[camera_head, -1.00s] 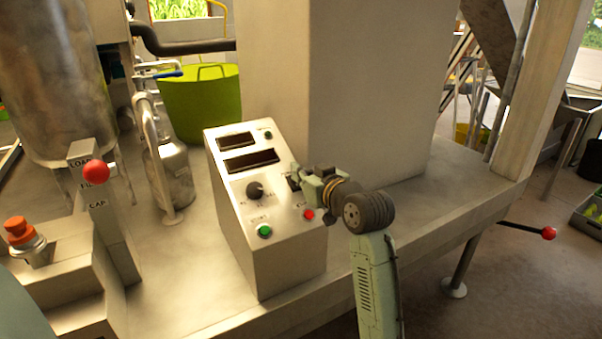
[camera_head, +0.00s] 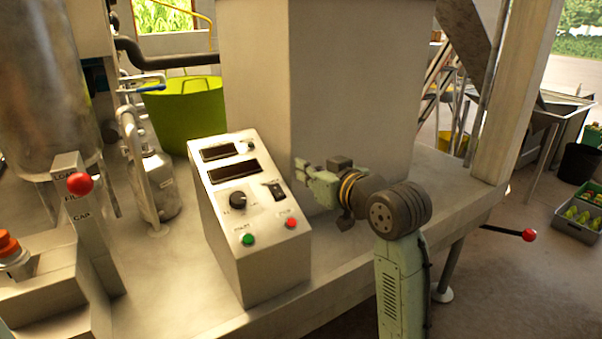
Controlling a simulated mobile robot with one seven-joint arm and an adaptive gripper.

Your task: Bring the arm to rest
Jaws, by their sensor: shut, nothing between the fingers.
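My gripper (camera_head: 301,168) is at the end of my pale green and dark grey arm (camera_head: 392,215). Its fingers are shut with nothing held, and they point left, just right of the control box's upper part. The control box (camera_head: 262,268) stands on the bench with a sloped panel. The panel carries two dark displays, a black knob (camera_head: 238,200), a black rocker switch (camera_head: 274,191), a green button (camera_head: 248,239) and a red button (camera_head: 291,223). The gripper appears apart from the panel, and no part of the panel is covered by it.
A large pale column (camera_head: 330,80) stands close behind my gripper. To the left are a metal cylinder (camera_head: 155,185), a lever with a red ball (camera_head: 80,184) and an orange knob (camera_head: 8,243). A red-tipped handle (camera_head: 528,235) sticks out right. Floor at lower right is open.

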